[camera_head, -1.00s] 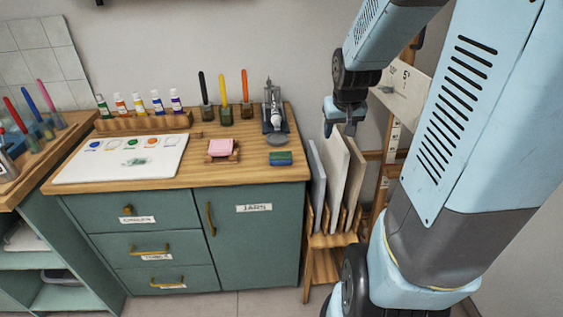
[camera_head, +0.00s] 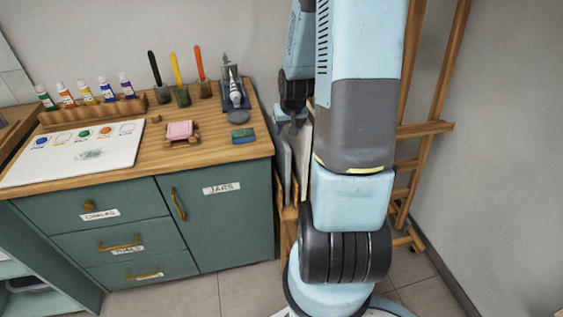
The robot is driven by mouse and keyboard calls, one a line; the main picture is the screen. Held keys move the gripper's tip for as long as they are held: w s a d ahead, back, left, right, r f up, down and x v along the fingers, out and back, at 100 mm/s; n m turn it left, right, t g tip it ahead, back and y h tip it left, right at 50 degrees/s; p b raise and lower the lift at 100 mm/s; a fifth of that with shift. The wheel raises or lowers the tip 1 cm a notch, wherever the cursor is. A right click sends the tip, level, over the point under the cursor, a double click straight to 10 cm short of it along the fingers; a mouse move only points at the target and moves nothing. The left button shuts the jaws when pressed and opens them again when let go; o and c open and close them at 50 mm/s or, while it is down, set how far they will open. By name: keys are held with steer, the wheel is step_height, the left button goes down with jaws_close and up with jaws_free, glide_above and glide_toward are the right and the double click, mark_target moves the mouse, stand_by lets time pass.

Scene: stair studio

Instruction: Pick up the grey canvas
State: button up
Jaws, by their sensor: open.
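A grey canvas (camera_head: 284,160) stands upright on edge at the left of the wooden rack (camera_head: 289,214), just right of the cabinet. A paler canvas (camera_head: 304,150) stands beside it on the right, partly covered by my arm. My gripper (camera_head: 292,124) is at the top edges of these canvases, pointing down. It is open. Whether a canvas edge lies between the fingers, or touches them, I cannot tell. My arm hides the right part of the rack and anything standing there.
The green cabinet (camera_head: 226,230) stands left of the rack. Its wooden top (camera_head: 210,152) holds a white palette (camera_head: 75,154), paint tubes, jars with brushes, a pink block (camera_head: 180,130) and a green-blue block (camera_head: 243,135). A wooden easel (camera_head: 425,130) stands behind my arm at the right.

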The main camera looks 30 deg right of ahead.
mark_target(285, 140)
steer(key=x, duration=0.6)
steer(key=shift+f, duration=0.25)
steer(key=shift+x, duration=2.6)
steer(key=shift+w, duration=0.2)
steer(key=shift+c, duration=0.4)
steer(key=shift+r, duration=0.1)
jaws_close()
